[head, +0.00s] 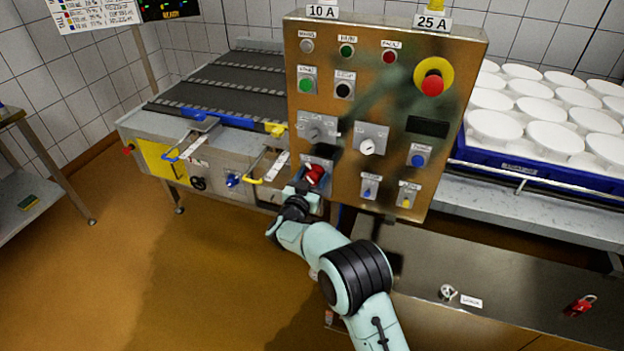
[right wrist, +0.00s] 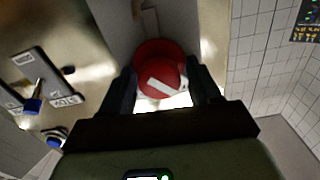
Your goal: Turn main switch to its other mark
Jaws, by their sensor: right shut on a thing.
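The main switch is a red rotary knob (head: 314,174) low on the left of the brass-coloured control panel (head: 400,110). In the right wrist view the red knob (right wrist: 160,70) shows a white bar that lies slantwise. My right gripper (head: 306,188) reaches the knob from below left. In the right wrist view its two dark fingers (right wrist: 162,88) stand on either side of the knob, shut on it. The marks around the knob are hidden or too small to read. My left gripper is in neither view.
Above the knob are a grey dial (head: 316,130), a white dial (head: 367,147) and several buttons. A red emergency stop (head: 432,82) sits at the upper right. A conveyor (head: 225,85) stands left, a blue crate (head: 510,170) of white moulds right. A red padlock (head: 580,305) lies on the steel surface.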

